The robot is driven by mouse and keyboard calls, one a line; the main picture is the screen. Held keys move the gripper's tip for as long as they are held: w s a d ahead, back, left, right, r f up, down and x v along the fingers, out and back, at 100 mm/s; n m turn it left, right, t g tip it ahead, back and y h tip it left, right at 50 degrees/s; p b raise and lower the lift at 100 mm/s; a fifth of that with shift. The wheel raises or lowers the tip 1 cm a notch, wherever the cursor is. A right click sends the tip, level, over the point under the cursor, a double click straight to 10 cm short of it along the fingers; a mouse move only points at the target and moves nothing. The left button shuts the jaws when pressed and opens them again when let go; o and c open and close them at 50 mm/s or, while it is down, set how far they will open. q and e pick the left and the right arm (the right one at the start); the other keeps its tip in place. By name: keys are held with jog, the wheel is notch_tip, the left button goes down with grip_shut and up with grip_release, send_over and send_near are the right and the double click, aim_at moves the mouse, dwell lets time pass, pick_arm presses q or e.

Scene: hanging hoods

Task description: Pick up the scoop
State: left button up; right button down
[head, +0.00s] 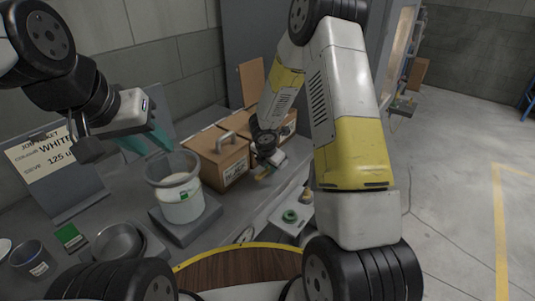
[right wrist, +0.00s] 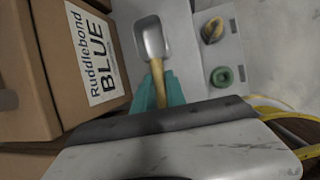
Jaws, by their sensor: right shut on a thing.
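The scoop (right wrist: 153,40) has a grey metal bowl and a yellow-tan handle. In the right wrist view its handle runs between the teal fingers of my right gripper (right wrist: 158,93), which is shut on it. The bowl points away from the gripper. In the head view my right gripper (head: 270,168) is in front of the cardboard boxes, and only a small tan bit of the scoop (head: 261,177) shows. My left gripper (head: 148,142) is open and empty, with its teal fingers apart above and behind the white bucket.
The white bucket (head: 182,203) with a grey sieve-like top stands on a dark base. Cardboard boxes (head: 217,160) are behind it; one is labelled Ruddlebond BLUE (right wrist: 95,50). A metal bowl (head: 118,242), a cup (head: 32,258) and a panel with a green ring button (head: 290,215) are nearby.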

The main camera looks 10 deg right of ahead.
jog(key=shift+r, duration=0.15)
jog(key=shift+r, duration=0.3)
notch_tip(320, 180, up, 3)
jog(key=shift+s+f, duration=0.1)
jog(key=shift+s, duration=0.05)
jog(key=s+a+r, duration=0.1)
jog(key=s, duration=1.4)
jog(key=shift+s+r, duration=0.15)
jog(key=shift+s, duration=0.15)
jog(key=shift+w, duration=0.1)
